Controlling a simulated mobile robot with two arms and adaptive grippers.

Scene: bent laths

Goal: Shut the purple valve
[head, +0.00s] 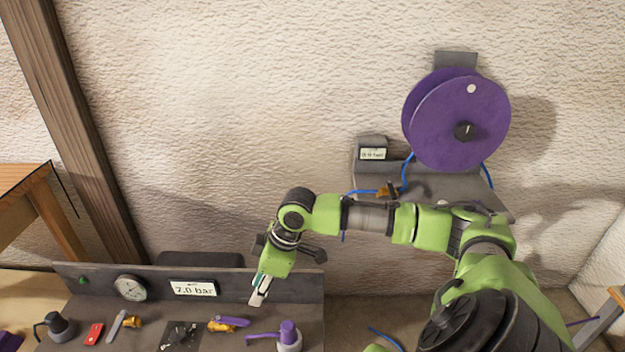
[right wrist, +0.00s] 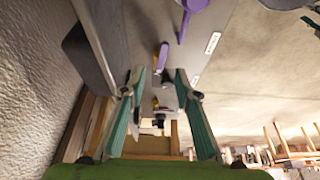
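The purple valve is a small brass fitting with a purple lever (head: 232,321) on the grey bench panel, at the lower middle of the head view. Its lever looks roughly in line with the brass body. In the right wrist view the purple lever (right wrist: 162,58) shows ahead, between and just beyond the fingertips. My right gripper (head: 258,298) is above and slightly right of the valve in the head view. In the right wrist view its teal fingers (right wrist: 160,74) are apart with nothing between them, not touching the lever. My left gripper is not in view.
A gauge (head: 130,288) and a "7.0 bar" display (head: 193,288) sit on the panel's upright back. A brass valve with a grey lever (head: 118,325) is to the left. A purple-topped device (head: 289,336) stands close on the right. A purple reel (head: 460,120) hangs on the wall.

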